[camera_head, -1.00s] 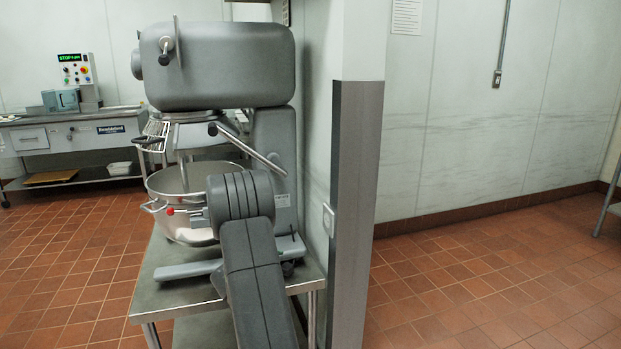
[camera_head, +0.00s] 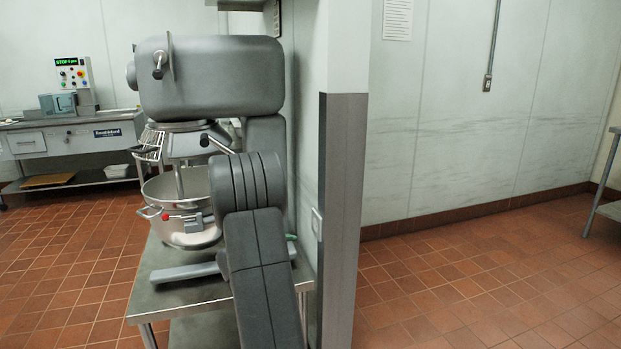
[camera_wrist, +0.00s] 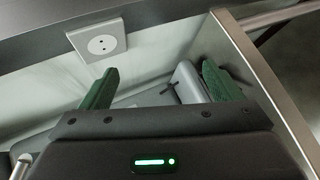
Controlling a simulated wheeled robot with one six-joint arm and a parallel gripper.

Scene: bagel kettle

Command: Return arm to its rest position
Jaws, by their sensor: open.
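My arm stands in front of the mixer in the head view, its grey links (camera_head: 262,265) rising from the bottom edge and bending at a ribbed joint (camera_head: 245,182). My gripper does not show in the head view.
The grey mixer (camera_head: 210,75) and its steel bowl (camera_head: 165,190) stand on a metal table (camera_head: 180,295). A wall corner (camera_head: 343,200) is close on the right. A wall outlet (camera_wrist: 98,42) shows beyond the fingers. Tiled floor (camera_head: 470,280) at right is clear.

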